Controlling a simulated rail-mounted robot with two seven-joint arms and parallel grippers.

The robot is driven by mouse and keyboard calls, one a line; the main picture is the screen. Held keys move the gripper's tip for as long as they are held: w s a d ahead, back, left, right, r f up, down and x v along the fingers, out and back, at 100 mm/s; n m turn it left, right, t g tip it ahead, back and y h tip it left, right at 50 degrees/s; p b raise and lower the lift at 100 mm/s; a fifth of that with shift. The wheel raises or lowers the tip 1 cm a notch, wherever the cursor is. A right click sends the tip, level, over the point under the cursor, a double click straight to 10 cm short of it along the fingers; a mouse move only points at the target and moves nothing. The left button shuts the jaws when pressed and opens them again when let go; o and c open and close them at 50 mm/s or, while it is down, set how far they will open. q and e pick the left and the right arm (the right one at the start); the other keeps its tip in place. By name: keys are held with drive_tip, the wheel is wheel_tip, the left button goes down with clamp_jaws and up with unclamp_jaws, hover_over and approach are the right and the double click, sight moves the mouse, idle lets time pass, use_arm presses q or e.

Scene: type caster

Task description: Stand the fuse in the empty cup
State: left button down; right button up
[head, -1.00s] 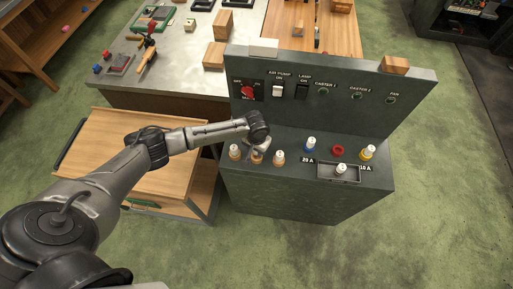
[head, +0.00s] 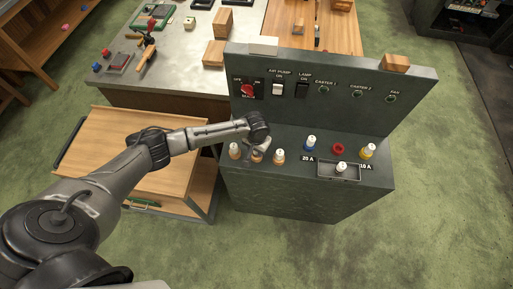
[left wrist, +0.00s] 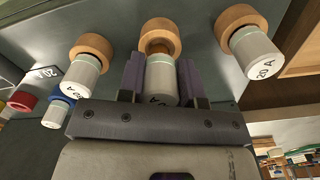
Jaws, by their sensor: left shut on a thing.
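My left gripper (head: 258,151) is shut on the middle one of three white fuses in orange cups at the console's left. In the left wrist view, its purple fingers clasp this fuse (left wrist: 161,82), which has a green band and a partly hidden marking. Its orange cup (left wrist: 158,32) is right at its far end; I cannot tell whether the fuse is still seated. The red cup (head: 338,149) is empty, between a blue cup (head: 310,149) and a yellow cup (head: 367,155), both holding fuses. It also shows in the left wrist view (left wrist: 22,101). My right gripper is not in view.
A fuse (head: 341,167) stands in a shallow tray (head: 325,173) before the red cup. Fuses in orange cups flank the held one, at left (head: 235,150) and right (head: 279,156). The console's upright panel (head: 330,70) with switches rises behind. A wooden cart (head: 110,150) stands left.

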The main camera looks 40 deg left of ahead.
use_arm(q)
drive_tip(key=shift+f, duration=0.35)
drive_tip(key=shift+f, duration=0.7)
drive_tip(key=c, duration=0.7)
unclamp_jaws()
drive_tip(key=shift+r, duration=0.5)
wheel_tip(320, 180, up, 13)
drive_tip(key=shift+f, duration=0.1)
